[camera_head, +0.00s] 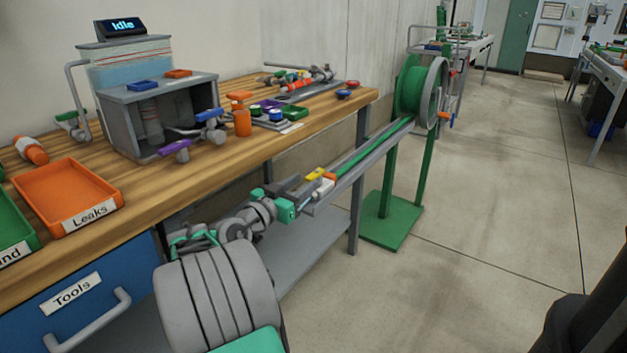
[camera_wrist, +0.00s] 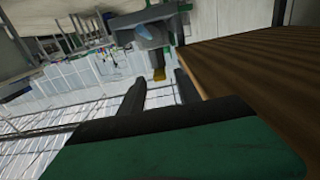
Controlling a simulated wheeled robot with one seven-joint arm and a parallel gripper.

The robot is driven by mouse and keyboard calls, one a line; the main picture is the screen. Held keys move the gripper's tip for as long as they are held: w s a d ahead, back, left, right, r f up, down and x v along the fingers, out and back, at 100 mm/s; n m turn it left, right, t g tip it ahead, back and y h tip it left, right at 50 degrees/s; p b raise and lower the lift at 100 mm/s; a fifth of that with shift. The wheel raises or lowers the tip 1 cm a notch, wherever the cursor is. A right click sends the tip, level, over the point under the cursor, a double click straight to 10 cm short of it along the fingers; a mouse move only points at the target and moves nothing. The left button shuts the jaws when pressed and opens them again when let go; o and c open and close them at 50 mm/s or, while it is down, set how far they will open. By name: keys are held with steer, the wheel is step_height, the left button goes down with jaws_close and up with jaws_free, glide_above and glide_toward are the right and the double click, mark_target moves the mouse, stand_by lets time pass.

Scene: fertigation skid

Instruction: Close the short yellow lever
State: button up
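The short yellow lever (camera_head: 315,174) is a small flat piece at the near end of a long grey rail, beside an orange and white part (camera_head: 328,177). My gripper (camera_head: 303,191) is just short of it, with its fingers pointing towards it. In the wrist view the two dark fingers of my gripper (camera_wrist: 160,79) are apart. The yellow lever (camera_wrist: 159,74) shows in the gap, at or just beyond the fingertips, under a grey body (camera_wrist: 150,40). I see no contact. Whether the lever lies along or across its line cannot be told.
The wooden bench (camera_head: 190,172) is close on the left of my arm, with an orange tray (camera_head: 68,193) and a grey box (camera_head: 160,105). The rail (camera_head: 365,155) runs back to a green hose reel (camera_head: 415,90) on a stand. The floor at right is clear.

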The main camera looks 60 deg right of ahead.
mark_target(322, 169)
steer(key=d, duration=0.2)
steer(key=d+b, duration=0.1)
steer(key=d, duration=0.1)
steer(key=s+d, duration=0.1)
steer(key=d, duration=0.2)
steer(key=shift+s, duration=0.1)
steer(key=shift+d, duration=0.3)
jaws_close()
